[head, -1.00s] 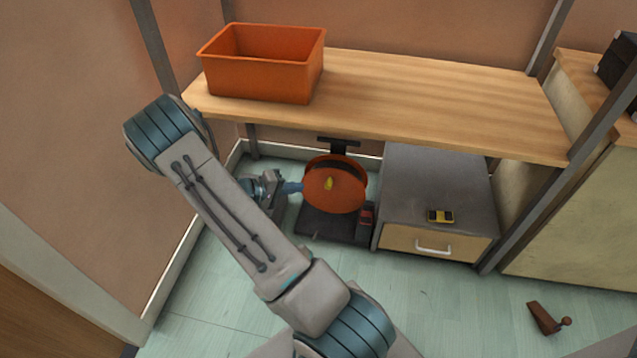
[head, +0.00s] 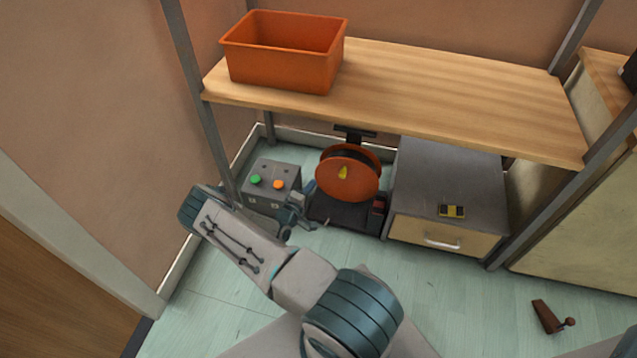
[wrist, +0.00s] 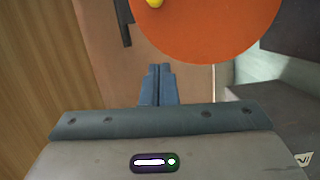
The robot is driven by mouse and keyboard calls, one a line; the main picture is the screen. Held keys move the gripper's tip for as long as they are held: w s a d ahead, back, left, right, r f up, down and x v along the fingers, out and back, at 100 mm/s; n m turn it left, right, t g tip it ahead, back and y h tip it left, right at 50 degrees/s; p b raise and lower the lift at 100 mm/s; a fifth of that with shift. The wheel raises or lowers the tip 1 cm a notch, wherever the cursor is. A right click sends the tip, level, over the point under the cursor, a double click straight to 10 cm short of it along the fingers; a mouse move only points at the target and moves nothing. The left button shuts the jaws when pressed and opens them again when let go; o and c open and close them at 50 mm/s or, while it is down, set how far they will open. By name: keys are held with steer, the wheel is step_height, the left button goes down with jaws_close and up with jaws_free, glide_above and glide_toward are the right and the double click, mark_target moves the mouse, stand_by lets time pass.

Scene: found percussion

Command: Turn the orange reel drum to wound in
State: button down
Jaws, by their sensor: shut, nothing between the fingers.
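The orange reel drum (head: 345,188) stands on a dark base (head: 338,212) under the wooden shelf. A small yellow marker (head: 342,172) sits near the middle of its round face. In the wrist view the drum (wrist: 215,28) fills the top, with part of the yellow marker (wrist: 155,2) at the upper edge. My gripper (wrist: 159,70) is shut with nothing between its fingers. The fingertips appear just below the drum's rim in the wrist view, and I cannot tell the gap. In the head view my gripper is at the drum's lower left, partly hidden by my wrist.
A grey box (head: 271,200) with green and orange buttons stands left of the drum. The shelf (head: 450,85) overhangs, bearing an orange bin (head: 285,72). Floor in front is open.

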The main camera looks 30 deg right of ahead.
steer(key=b+x, duration=0.3)
steer(key=x, duration=0.6)
steer(key=shift+s+f, duration=0.15)
steer(key=shift+s+d, duration=0.75)
steer(key=shift+s, duration=0.35)
steer(key=shift+s+d+b, duration=0.35)
steer(key=shift+s+d, duration=0.05)
steer(key=shift+s, duration=0.1)
